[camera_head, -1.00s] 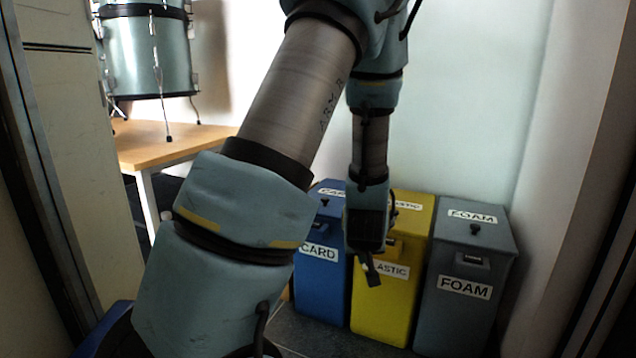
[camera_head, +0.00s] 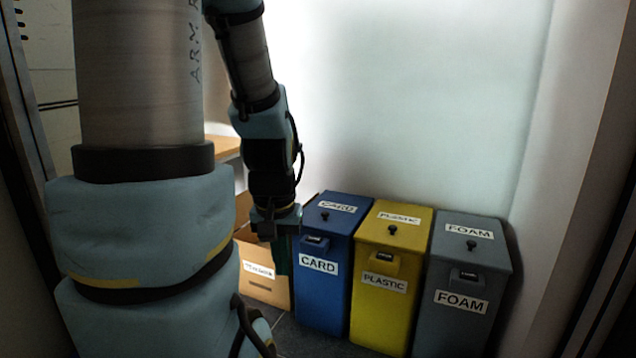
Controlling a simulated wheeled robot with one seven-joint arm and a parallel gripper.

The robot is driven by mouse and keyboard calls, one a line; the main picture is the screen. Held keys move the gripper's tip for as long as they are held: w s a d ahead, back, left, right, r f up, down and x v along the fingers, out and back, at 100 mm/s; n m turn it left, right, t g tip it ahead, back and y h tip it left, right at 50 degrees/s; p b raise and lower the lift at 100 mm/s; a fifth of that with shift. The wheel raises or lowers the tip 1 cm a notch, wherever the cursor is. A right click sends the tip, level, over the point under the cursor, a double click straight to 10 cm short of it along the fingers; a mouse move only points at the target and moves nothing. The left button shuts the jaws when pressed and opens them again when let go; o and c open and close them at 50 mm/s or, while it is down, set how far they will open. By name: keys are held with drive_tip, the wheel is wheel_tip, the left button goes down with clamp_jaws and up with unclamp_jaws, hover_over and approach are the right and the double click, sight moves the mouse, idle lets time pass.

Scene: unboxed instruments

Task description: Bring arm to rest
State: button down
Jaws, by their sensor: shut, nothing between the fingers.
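My arm fills the left of the head view, with its lower links close to the camera and the forearm hanging down behind them. My gripper (camera_head: 281,252) points down at the end of the forearm. It is shut and empty. It hangs in front of the cardboard box and just left of the blue bin in the picture.
Three lidded bins stand in a row by the back wall: blue CARD (camera_head: 322,284), yellow PLASTIC (camera_head: 378,310) and grey FOAM (camera_head: 455,318). A cardboard box (camera_head: 265,290) with a label sits left of them. A wooden table edge (camera_head: 222,147) shows behind my arm.

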wheel_tip(320, 180, up, 30)
drive_tip(key=p, duration=2.8)
